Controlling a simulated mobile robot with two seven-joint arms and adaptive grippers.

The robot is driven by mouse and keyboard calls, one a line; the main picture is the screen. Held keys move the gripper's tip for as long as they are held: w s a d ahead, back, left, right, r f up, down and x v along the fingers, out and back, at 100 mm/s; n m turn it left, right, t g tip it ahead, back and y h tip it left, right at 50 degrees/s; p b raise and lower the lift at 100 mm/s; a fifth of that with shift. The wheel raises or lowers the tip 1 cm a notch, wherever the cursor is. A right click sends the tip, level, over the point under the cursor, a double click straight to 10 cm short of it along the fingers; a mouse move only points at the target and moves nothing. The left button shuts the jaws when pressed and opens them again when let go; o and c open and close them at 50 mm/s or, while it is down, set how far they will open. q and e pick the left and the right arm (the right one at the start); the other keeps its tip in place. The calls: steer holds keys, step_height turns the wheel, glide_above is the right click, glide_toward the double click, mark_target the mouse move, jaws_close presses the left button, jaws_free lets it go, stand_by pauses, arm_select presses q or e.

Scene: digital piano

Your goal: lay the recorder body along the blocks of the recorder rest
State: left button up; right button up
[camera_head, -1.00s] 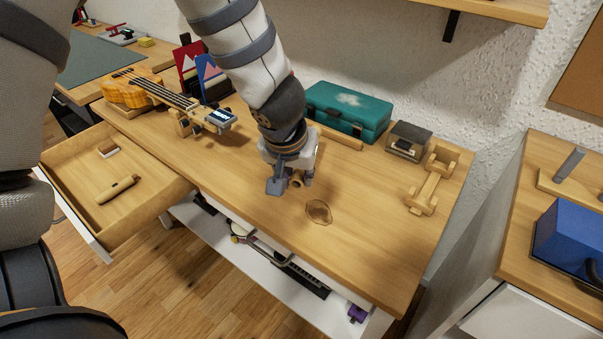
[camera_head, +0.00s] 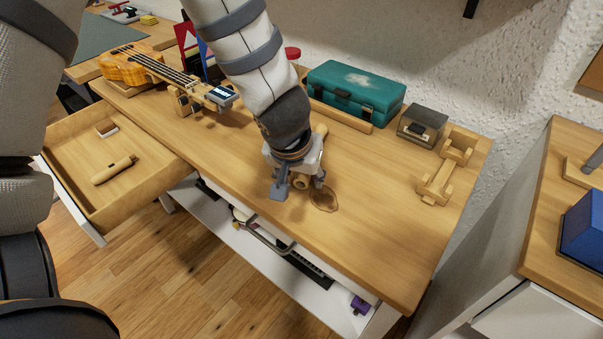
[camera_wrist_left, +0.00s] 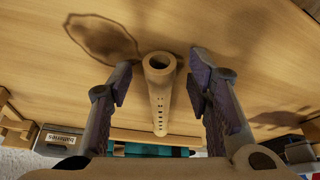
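The recorder body (camera_head: 300,182), a pale wooden tube with finger holes, is partly hidden under my left gripper (camera_head: 297,190) in the head view. In the left wrist view the tube (camera_wrist_left: 161,95) runs between the two fingers, its open end towards the top. My left gripper (camera_wrist_left: 160,80) is open, with a visible gap between each finger and the tube. I cannot tell the tube's exact height above the desk. The recorder rest (camera_head: 436,186), a wooden bar with end blocks, stands empty at the desk's right. My right gripper is not in view.
A grey box (camera_head: 414,130) and a teal case (camera_head: 355,92) stand by the rest, with a wooden rod (camera_head: 342,117) before the case. A ukulele (camera_head: 135,66) lies left. The open drawer (camera_head: 80,190) holds small items. A stain (camera_head: 325,201) marks clear desk.

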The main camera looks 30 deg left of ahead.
arm_select(q)
steer(key=shift+w+r, duration=0.1)
steer(key=shift+r, duration=0.25)
steer(key=p+v, duration=0.3)
steer(key=v, duration=0.8)
steer(key=s+d+f+m+g+h, duration=0.1)
steer(key=s+d+f+g+h, duration=0.2)
steer(key=s+f, duration=0.5)
steer(key=s+d+f+g+h, duration=0.15)
steer(key=s+d+f, duration=0.25)
steer(key=s+f, duration=0.4)
steer(key=s+a+f+m+y, duration=0.1)
steer(key=s+a+f, duration=0.1)
steer(key=s+f, duration=0.2)
steer(key=s+a+f+m+g+y, duration=0.1)
steer(key=s+a+f+y, duration=0.1)
steer(key=s, duration=0.7)
step_height(320, 180, down, 2)
steer(key=shift+a+f, duration=0.15)
steer(key=shift+a, duration=0.5)
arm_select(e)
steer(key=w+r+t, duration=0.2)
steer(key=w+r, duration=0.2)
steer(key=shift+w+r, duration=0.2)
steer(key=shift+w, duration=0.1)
arm_select(q)
steer(key=shift+w, duration=0.1)
